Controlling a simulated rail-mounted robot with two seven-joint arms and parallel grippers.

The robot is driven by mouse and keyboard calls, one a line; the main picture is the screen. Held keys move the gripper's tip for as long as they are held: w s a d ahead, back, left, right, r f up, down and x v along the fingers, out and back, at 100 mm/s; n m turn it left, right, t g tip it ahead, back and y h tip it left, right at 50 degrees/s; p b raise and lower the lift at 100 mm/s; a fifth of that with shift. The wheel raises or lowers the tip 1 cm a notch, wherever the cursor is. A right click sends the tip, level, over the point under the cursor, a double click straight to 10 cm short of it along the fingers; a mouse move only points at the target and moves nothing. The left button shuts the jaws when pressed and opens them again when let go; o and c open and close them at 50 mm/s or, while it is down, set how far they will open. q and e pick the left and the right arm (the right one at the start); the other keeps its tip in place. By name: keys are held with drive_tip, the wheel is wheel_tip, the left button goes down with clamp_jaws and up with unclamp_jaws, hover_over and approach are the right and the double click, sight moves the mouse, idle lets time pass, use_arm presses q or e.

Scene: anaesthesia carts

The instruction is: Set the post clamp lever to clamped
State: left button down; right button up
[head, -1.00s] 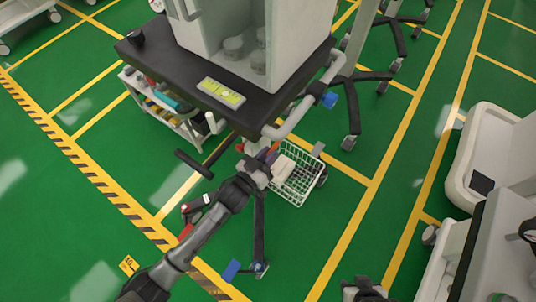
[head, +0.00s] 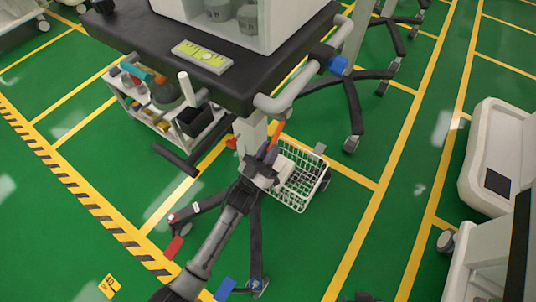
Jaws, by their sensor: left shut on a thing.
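The cart's light post (head: 251,132) stands under the dark worktop. A narrow orange lever (head: 279,130), which I take for the post clamp lever, sticks up beside the post on its right. My left gripper (head: 266,160) reaches up from below and is shut at the lever's lower part, with a purple piece between the jaws and the post. The jaws hide the lever's root, and I cannot read its set position. A small red part (head: 231,143) shows on the post's left. My right gripper is not in view.
A white wire basket (head: 300,185) with a pale item hangs close right of my left gripper. The worktop (head: 130,35) and its grey handle rail (head: 300,88) overhang above. Below are cart legs with a red pedal (head: 174,248) and a blue pedal (head: 225,288).

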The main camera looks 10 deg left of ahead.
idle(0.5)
use_arm(q)
drive_tip(key=c, duration=1.1)
unclamp_jaws()
drive_tip(key=shift+f, duration=0.1)
drive_tip(key=shift+s+a+f, duration=0.15)
drive_tip(key=shift+s, duration=0.1)
drive_tip(key=p+v, duration=0.4)
drive_tip(key=v, duration=0.9)
drive_tip(key=shift+f, duration=0.2)
drive_tip(key=shift+w, duration=0.1)
drive_tip(key=shift+c, duration=0.3)
